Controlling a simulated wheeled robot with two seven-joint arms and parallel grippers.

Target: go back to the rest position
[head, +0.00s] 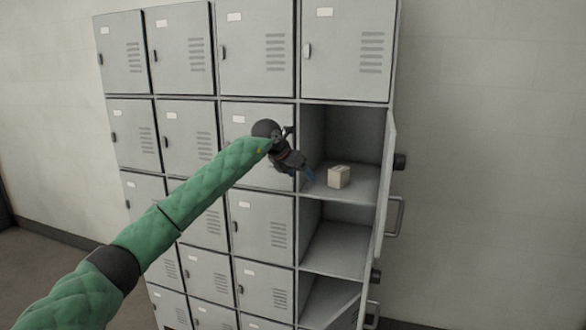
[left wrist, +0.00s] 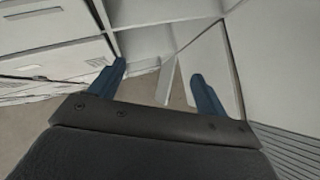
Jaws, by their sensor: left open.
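My left arm, in a green sleeve, reaches up from the lower left in the head view. My left gripper (head: 308,177) is at the opening of an open locker compartment, left of a small beige box (head: 339,177) and apart from it. The box sits on the compartment floor. In the left wrist view the two blue fingers (left wrist: 160,85) are spread wide with nothing between them. My right gripper is in neither view.
A grey locker bank (head: 260,115) fills the middle, most of its doors shut. Several right-column compartments stand open, with an open door (head: 387,190) edge-on at their right. Bare wall (head: 490,150) lies to the right, with floor (head: 50,265) at lower left.

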